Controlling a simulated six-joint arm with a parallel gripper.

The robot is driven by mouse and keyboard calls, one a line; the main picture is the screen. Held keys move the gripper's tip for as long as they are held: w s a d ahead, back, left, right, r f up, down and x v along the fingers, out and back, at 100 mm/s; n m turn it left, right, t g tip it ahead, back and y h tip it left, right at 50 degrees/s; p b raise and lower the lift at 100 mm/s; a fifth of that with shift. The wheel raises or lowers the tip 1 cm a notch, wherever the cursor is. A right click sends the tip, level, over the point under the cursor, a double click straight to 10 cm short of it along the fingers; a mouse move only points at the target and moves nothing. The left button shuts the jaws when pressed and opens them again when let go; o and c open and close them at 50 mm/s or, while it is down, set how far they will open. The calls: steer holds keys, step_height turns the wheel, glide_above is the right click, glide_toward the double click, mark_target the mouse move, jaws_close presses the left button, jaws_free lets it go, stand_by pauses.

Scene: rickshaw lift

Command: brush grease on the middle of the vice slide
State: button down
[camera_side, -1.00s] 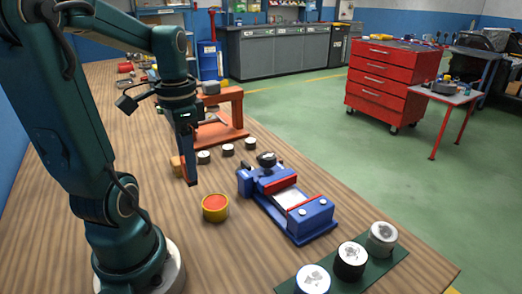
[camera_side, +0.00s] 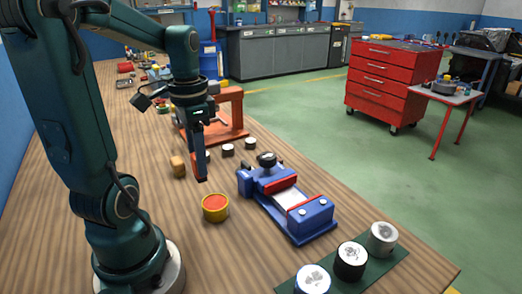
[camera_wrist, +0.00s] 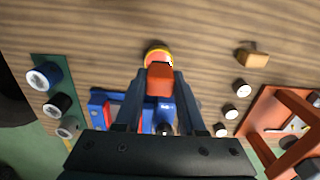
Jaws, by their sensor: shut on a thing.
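My gripper (camera_side: 199,150) is shut on the brush, whose orange-red body (camera_wrist: 160,80) shows between the fingers in the wrist view. The brush's bristle end cannot be made out. The grease pot (camera_side: 215,208), yellow-rimmed with red-orange contents, stands upright on the bench just below and in front of the fingertips. In the wrist view the pot (camera_wrist: 157,52) is partly hidden behind the brush. The blue vice (camera_side: 318,218) with red jaws lies to the right of the pot. Its pale slide (camera_side: 291,197) shows between the jaws; the gripper is apart from it.
Three round tins (camera_side: 350,260) stand on a green mat at the front right. Small white-topped cylinders (camera_side: 227,149) and a wooden block (camera_side: 178,166) are behind the pot. An orange press frame (camera_side: 232,115) stands farther back.

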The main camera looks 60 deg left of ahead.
steer(key=shift+w+f, duration=0.4)
steer(key=shift+f, duration=0.7)
steer(key=shift+w+f, duration=0.35)
steer(key=shift+f, duration=0.7)
steer(key=shift+w+f, duration=0.4)
steer(key=shift+f, duration=0.7)
steer(key=shift+f, duration=0.55)
step_height(320, 180, up, 7)
stand_by(0.6)
stand_by(0.4)
